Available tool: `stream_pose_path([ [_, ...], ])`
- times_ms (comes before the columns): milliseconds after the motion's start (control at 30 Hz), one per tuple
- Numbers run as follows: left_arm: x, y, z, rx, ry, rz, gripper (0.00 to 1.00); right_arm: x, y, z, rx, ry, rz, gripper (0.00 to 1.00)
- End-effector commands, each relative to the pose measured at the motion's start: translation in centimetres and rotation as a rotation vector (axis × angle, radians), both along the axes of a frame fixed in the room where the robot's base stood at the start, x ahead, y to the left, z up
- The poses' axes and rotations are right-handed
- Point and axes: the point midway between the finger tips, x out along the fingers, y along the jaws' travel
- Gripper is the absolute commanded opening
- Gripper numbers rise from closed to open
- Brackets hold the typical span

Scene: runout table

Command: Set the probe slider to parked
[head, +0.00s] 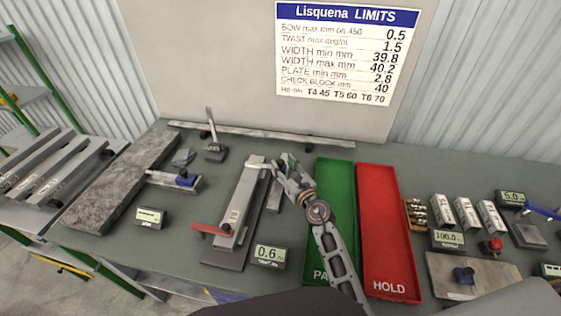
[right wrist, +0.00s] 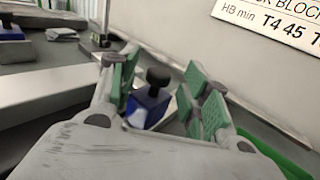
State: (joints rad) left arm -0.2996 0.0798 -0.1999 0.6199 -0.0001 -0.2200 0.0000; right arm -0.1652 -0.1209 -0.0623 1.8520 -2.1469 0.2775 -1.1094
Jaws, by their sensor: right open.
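A small blue block with a black knob, which looks like the probe slider (right wrist: 151,98), sits between the fingers of my right gripper in the right wrist view. My right gripper (head: 284,171) is open, its green-padded fingers (right wrist: 166,92) on either side of the block with gaps visible. In the head view the gripper largely hides the block. I cannot read any parked mark. My left gripper is not in view.
A display reading 0.6 (head: 270,255) stands right of the fixture. A green tray (head: 335,180) and red HOLD tray (head: 385,200) lie to the right. Left are a grey slab (head: 122,180), a gauge with another blue block (head: 185,180) and an upright stand (head: 212,135).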

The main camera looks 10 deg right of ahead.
Motion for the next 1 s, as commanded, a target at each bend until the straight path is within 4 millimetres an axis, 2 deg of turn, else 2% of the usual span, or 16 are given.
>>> stream_pose_path([
  [300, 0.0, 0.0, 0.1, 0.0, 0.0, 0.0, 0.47, 2.1, 0.6, 0.0, 0.0, 0.0, 0.0, 0.47],
  [767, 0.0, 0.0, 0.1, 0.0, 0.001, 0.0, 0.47, 2.5, 0.7, 0.0, 0.0, 0.0, 0.0, 0.47],
  [1000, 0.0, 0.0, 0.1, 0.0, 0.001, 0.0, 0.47, 2.5, 0.7, 0.0, 0.0, 0.0, 0.0, 0.18],
])
